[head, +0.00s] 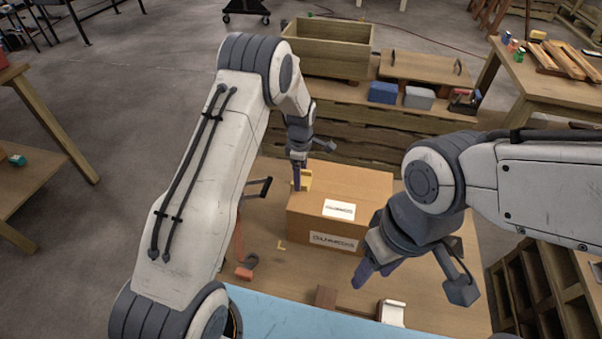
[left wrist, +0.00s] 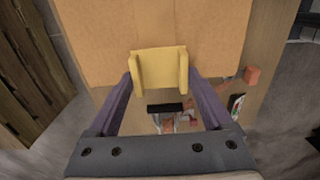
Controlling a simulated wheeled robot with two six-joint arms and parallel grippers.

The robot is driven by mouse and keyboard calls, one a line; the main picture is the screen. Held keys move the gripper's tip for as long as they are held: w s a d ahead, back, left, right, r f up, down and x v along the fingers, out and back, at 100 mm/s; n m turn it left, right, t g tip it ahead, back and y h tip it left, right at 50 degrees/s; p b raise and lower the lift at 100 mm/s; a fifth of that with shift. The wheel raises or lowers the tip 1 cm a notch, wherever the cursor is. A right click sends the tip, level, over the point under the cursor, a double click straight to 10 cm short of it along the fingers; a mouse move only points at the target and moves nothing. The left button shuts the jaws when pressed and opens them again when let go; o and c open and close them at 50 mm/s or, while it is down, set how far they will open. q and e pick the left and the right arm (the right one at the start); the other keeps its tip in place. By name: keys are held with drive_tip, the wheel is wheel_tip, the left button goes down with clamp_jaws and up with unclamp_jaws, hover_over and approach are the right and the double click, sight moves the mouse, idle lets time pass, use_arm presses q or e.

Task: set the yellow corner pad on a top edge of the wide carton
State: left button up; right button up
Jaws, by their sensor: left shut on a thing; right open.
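The wide carton (head: 360,188) is a closed brown box with white labels, standing on the wooden table. It fills the upper part of the left wrist view (left wrist: 215,35). My left gripper (head: 300,184) is shut on the yellow corner pad (head: 307,180), at the carton's left top edge. In the left wrist view the pad (left wrist: 160,66) sits between the purple fingertips and overlaps the carton's edge. I cannot tell whether it touches the carton. My right gripper (head: 374,272) is open and empty, in front of the carton's right side.
An orange-and-black tool (head: 245,268) lies left of the carton. A brown block (head: 326,297) and a white-topped item (head: 391,312) lie at the front. Behind stand an open wooden crate (head: 327,52), a blue box (head: 383,92) and a grey box (head: 419,98).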

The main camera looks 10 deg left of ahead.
use_arm(q)
drive_tip(key=o, duration=1.2)
wheel_tip(320, 180, up, 10)
drive_tip(key=shift+r+b, duration=0.2)
drive_tip(key=shift+b, duration=0.15)
